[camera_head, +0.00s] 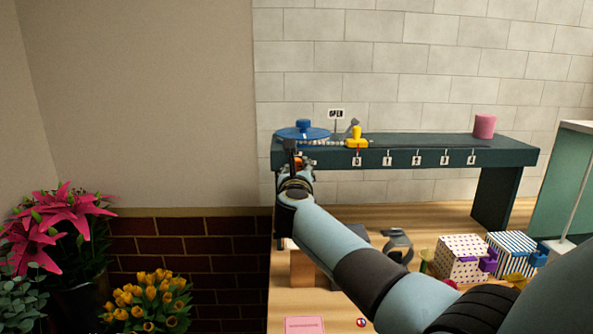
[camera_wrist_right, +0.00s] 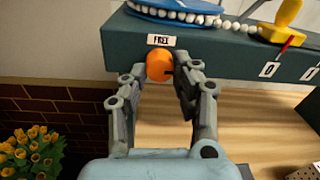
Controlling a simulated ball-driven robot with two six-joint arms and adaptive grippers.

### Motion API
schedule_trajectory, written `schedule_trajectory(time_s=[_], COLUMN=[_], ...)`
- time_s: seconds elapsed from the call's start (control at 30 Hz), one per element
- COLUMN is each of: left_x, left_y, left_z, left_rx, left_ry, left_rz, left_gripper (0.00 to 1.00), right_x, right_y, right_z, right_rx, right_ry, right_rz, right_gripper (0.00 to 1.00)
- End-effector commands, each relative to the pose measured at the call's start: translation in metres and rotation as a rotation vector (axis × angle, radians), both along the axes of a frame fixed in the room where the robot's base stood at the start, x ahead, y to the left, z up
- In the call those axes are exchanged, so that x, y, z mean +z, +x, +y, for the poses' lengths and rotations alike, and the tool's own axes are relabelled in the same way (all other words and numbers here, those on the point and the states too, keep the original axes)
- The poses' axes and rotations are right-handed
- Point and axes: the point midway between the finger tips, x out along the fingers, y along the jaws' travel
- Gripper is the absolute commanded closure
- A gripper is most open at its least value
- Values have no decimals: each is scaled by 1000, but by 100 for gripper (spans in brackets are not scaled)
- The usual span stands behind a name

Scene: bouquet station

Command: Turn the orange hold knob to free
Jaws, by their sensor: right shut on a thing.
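The orange hold knob (camera_wrist_right: 159,64) sits on the front face of the dark green bench (camera_wrist_right: 112,40), below a white label (camera_wrist_right: 161,40) reading "FREE". My right gripper (camera_wrist_right: 160,73) is shut on the knob, one finger on each side of it. In the head view my right gripper (camera_head: 296,180) is at the left end of the bench, and it covers most of the knob, leaving a bit of orange. The label does not show in the head view. My left gripper is not in view.
On the bench are a blue disc (camera_head: 303,133), a white bead string, a yellow slider (camera_head: 357,138) by a numbered scale, an "OPEN" sign (camera_head: 336,114) and a pink cylinder (camera_head: 484,126). Patterned boxes (camera_head: 461,259) stand at lower right. Flowers (camera_head: 150,303) stand at left.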

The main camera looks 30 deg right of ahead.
Motion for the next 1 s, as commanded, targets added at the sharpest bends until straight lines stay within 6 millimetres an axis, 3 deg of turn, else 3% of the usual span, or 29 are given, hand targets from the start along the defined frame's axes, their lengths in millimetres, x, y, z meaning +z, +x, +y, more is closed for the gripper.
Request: schedule_trajectory(time_s=[0.37,1.0], left_x=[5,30], left_y=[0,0], left_z=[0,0], left_rx=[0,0], left_ry=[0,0], left_rz=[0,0], left_gripper=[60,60], right_x=[0,1], right_y=[0,-1], right_z=[0,-1], right_rx=[0,2], right_ry=[-89,-578], right_rz=[56,356], right_gripper=[100,100])
